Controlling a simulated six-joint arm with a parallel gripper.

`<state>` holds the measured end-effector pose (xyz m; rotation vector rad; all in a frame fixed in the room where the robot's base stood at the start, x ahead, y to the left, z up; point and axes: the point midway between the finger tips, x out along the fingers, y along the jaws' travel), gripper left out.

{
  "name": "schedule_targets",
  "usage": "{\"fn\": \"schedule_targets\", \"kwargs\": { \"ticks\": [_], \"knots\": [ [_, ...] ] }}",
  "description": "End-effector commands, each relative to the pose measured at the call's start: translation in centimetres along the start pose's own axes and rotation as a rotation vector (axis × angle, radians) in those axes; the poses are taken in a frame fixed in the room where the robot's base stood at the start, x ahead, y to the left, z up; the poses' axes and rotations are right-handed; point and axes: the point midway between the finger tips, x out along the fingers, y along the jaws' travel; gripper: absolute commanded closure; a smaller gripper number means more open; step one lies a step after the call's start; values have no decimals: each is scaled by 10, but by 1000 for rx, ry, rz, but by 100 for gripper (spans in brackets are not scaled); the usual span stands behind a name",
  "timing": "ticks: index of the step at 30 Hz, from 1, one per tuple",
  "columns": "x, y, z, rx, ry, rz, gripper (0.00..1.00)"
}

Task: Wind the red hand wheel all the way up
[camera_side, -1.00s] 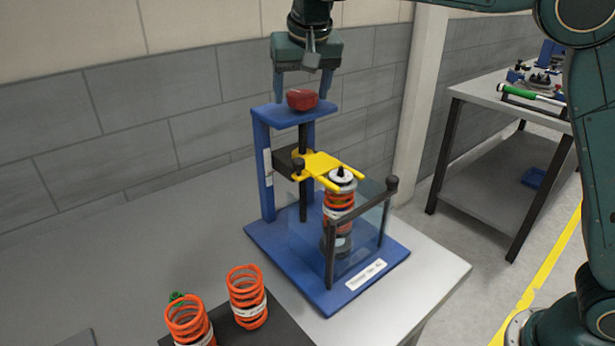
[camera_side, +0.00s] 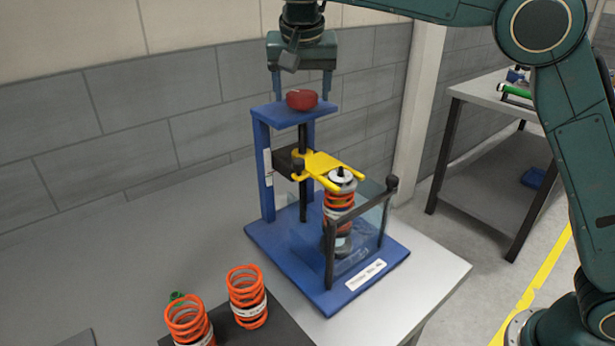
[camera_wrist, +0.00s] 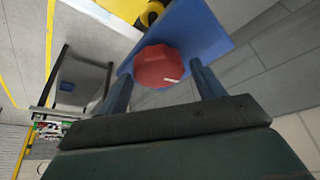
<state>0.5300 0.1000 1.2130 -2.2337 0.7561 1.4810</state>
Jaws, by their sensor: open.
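The red hand wheel (camera_side: 302,99) sits on top of the blue press frame (camera_side: 262,165). It also shows in the wrist view (camera_wrist: 158,66), with a small white mark on its face. My gripper (camera_side: 302,98) is open, its two fingers apart on either side of the wheel, with no clear contact. In the wrist view my fingertips (camera_wrist: 160,80) flank the wheel. Below, a yellow fork (camera_side: 325,166) rests at the top of an orange spring on a strut (camera_side: 339,200), which stands upright behind a clear guard (camera_side: 372,220).
Two loose orange springs (camera_side: 247,297) stand on a dark mat (camera_side: 270,330) at the front. A dark bar frame (camera_side: 362,208) borders the guard. The grey table (camera_side: 130,250) is clear at left. A second bench (camera_side: 480,165) stands at right.

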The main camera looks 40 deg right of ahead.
Motion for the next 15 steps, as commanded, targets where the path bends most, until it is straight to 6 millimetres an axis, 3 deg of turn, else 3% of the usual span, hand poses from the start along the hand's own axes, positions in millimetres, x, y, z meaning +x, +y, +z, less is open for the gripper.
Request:
{"fn": "schedule_targets", "kwargs": {
  "ticks": [15],
  "knots": [
    [0, 0, 0, 86, 1, 36, 33]
  ]
}}
